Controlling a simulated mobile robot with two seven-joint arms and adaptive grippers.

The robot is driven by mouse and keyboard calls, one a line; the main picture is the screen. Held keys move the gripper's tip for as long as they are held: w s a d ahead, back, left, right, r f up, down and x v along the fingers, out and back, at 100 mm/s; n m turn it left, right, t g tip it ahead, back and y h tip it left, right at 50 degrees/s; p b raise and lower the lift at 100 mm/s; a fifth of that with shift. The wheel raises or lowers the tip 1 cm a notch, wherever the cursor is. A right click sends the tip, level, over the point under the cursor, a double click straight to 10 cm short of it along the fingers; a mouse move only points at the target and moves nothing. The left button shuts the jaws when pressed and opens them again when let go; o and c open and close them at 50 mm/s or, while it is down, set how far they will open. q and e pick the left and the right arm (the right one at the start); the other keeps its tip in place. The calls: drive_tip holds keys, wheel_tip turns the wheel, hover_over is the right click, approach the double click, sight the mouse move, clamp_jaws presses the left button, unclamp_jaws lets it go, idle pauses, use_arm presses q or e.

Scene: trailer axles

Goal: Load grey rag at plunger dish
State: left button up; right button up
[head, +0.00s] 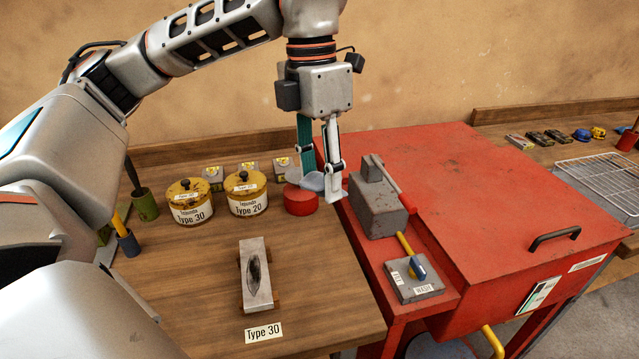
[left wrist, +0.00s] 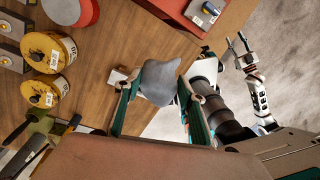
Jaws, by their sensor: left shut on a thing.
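My left gripper (head: 322,186) is shut on the grey rag (head: 312,182), a small soft bundle between its fingertips. In the left wrist view, the grey rag (left wrist: 160,82) shows bunched between the fingers of my left gripper (left wrist: 158,95). A round red can (head: 301,202), which looks like the plunger dish, stands on the bench just below and left of the gripper. In the left wrist view this red can (left wrist: 88,20) is at the top left, with a grey disc on it. My right gripper (left wrist: 236,45) shows in the left wrist view, with its fingers apart and empty.
Yellow tins marked Type 30 (head: 190,207) and Type 20 (head: 246,198) stand left of the red can. Bare bench lies between.

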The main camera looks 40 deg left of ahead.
use_arm(q)
drive_tip(key=shift+o, duration=0.9)
drive_tip(key=shift+c, duration=0.3)
use_arm(e)
drive_tip(key=shift+r, duration=0.1)
use_arm(q)
drive_tip(key=w+a+p, duration=0.7)
drive_tip(key=w+a, duration=0.3)
drive_tip(key=w, duration=0.1)
drive_tip(key=shift+w+a+f+p, duration=0.45)
drive_tip(key=shift+a+f, duration=0.55)
drive_tip(key=shift+f, duration=0.5)
drive_tip(key=shift+w+a+f+p, duration=0.35)
drive_tip(key=shift+a+f, duration=0.7)
drive_tip(key=shift+f, duration=0.4)
drive_tip(key=shift+w+a+f+p, duration=0.45)
drive_tip(key=shift+a+f, duration=0.55)
drive_tip(key=shift+f, duration=0.5)
drive_tip(key=shift+w+f, duration=0.1)
drive_tip(key=shift+f, duration=0.25)
use_arm(e)
wheel_tip(320, 180, up, 7)
drive_tip(key=d, duration=0.2)
drive_tip(key=shift+r+h, duration=0.2)
drive_tip(key=shift+h, duration=0.1)
drive_tip(key=shift+d, duration=0.1)
